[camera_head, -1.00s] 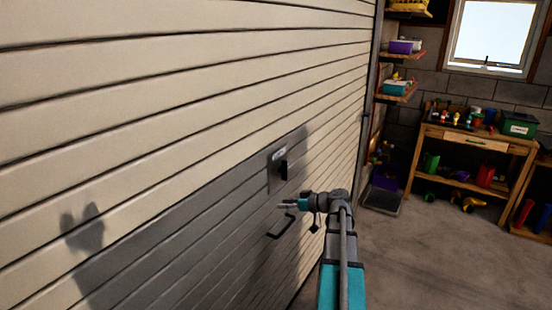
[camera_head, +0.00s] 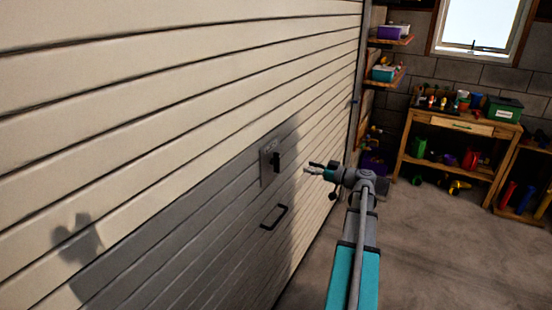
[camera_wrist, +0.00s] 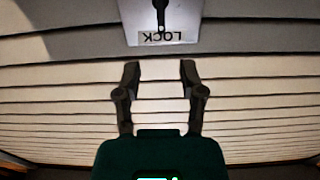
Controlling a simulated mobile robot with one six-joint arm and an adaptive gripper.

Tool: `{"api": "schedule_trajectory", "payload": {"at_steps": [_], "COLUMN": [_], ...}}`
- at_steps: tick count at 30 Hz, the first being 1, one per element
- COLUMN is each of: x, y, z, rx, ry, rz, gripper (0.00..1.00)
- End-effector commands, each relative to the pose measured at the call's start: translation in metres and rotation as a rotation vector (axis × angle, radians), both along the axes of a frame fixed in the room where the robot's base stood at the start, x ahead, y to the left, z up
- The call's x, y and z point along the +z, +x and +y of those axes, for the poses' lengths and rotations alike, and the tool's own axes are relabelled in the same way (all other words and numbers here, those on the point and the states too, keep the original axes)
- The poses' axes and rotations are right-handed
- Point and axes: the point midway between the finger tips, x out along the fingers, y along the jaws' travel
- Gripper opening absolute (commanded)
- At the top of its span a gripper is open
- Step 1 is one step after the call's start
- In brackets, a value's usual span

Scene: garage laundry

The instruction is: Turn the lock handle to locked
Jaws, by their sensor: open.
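The lock handle (camera_head: 276,161) is a small black lever on a grey lock plate (camera_head: 265,170) fixed to the slatted garage door. In the wrist view the plate (camera_wrist: 188,36) is at the top, upside down, with the word LOCK on it. The black lever (camera_wrist: 161,14) there points along the plate toward the word and is cut off by the top edge. My gripper (camera_head: 309,167) is to the right of the lever in the head view, apart from it. In the wrist view my gripper (camera_wrist: 158,72) is open, with nothing between its fingers.
A black pull handle (camera_head: 274,217) is on the door below the lock plate. A wooden workbench (camera_head: 465,126) with boxes and tools stands at the back right, beside wall shelves (camera_head: 388,41). The concrete floor (camera_head: 430,235) on the right is clear.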

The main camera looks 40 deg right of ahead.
Motion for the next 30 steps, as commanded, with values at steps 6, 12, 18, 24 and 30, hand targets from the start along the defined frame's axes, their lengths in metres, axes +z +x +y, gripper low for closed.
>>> {"api": "schedule_trajectory", "payload": {"at_steps": [6, 12, 18, 24, 30], "x": [0.000, 0.000, 0.000, 0.000, 0.000], "y": [0.011, 0.030, 0.056, 0.083, 0.108], "z": [0.005, 0.013, 0.024, 0.034, 0.045], "rx": [0.003, 0.005, 0.005, 0.006, 0.006], "ry": [0.001, 0.001, 0.001, 0.001, 0.001], "rz": [0.000, 0.001, 0.001, 0.001, 0.001], "gripper": [0.51, 0.51, 0.51, 0.51, 0.51]}}
